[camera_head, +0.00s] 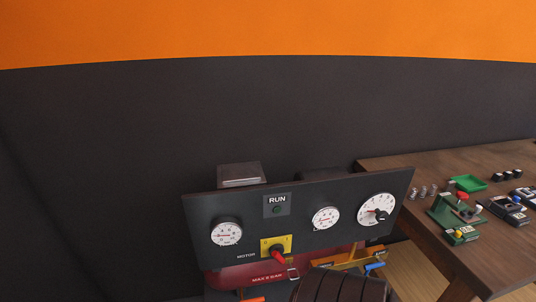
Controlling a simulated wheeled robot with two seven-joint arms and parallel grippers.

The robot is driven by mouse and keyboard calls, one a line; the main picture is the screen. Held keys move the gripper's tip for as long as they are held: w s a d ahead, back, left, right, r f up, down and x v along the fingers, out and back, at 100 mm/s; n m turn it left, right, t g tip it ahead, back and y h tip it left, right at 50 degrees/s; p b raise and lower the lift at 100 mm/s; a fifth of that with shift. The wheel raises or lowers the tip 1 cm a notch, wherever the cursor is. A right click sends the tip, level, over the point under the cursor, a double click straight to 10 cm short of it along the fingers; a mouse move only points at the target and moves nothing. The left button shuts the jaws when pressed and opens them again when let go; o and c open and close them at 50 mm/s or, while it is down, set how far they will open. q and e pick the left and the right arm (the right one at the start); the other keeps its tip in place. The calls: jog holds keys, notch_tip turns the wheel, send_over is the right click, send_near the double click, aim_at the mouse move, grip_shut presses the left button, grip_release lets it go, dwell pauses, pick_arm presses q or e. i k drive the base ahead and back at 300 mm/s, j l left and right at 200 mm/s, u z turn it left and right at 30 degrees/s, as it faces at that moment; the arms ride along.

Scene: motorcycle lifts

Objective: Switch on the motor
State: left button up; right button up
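A dark control panel (300,222) stands tilted back in front of the dark wall. Low on it, right of the word MOTOR, is a yellow plate (268,241) with a red rotary switch (278,254). The red handle slants down and slightly right; the markings on the plate are too small to read. Above it, the RUN plate (277,200) holds a small dark green lamp (277,210) that looks unlit. Neither of my grippers is in view.
Gauges flank the switch: one at left (226,232), two at right (326,218). A red tank (235,278) marked MAX 8 BAR sits below, with a dark ribbed part (340,287) in front.

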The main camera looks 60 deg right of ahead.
aim_at(276, 250)
jog(key=z, duration=2)
jog(key=l+u, duration=0.2)
jog(key=k+j, duration=0.05)
